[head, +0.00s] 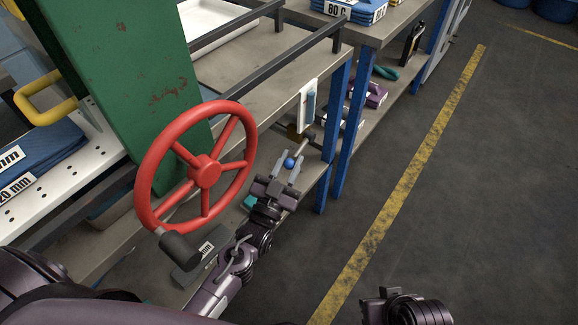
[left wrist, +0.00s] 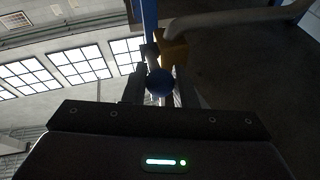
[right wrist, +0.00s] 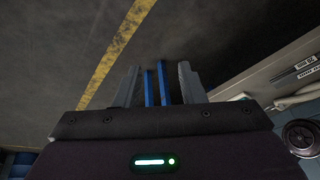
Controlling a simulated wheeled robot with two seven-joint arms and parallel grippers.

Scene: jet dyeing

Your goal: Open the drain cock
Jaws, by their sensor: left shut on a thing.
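The drain cock shows as a small brass-yellow body (head: 293,133) under the bench edge, with a lever ending in a blue ball knob (head: 289,163). My left gripper (head: 287,168) is shut on the blue knob, one finger on each side. In the left wrist view, the knob (left wrist: 159,82) sits between the fingers, with the yellow body (left wrist: 174,50) behind it. My right gripper (right wrist: 157,80) is open and empty, pointing over the floor. It shows only partly at the bottom of the head view.
A red handwheel (head: 204,171) stands left of my left gripper, in front of a green panel (head: 130,80). A white tag (head: 307,105) hangs above the cock. Blue bench legs (head: 341,150) stand right of it. The floor beyond the yellow line (head: 400,185) is clear.

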